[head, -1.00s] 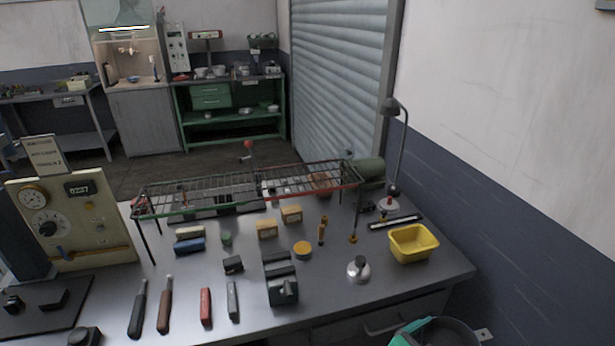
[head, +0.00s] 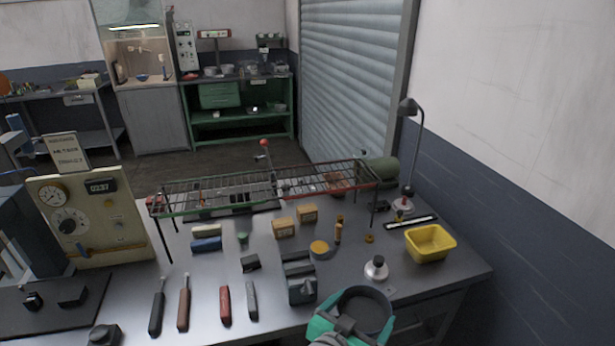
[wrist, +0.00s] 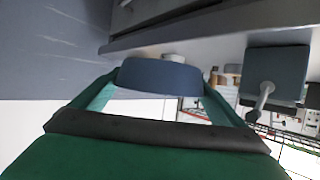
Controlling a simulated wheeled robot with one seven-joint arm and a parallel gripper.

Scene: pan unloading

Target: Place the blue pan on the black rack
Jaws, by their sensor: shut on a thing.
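The blue pan (head: 366,309) is at the lower middle of the head view, dark and round, by the table's front edge. My teal gripper (head: 338,328) is shut on it at its near side; the grip itself is partly hidden. A long wire rack (head: 262,183) stands on thin dark legs across the back of the table. Its wires look dark, with a green front edge at left and a red one at right. The pan is apart from the rack, in front of it and to the right.
The metal table (head: 200,270) holds a black block-like device (head: 299,280), a silver weight (head: 376,268), a yellow bin (head: 430,243), a lamp (head: 412,150), yellow boxes (head: 283,228) and several hand tools. A gauge panel (head: 90,215) stands at left. A wall is at right.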

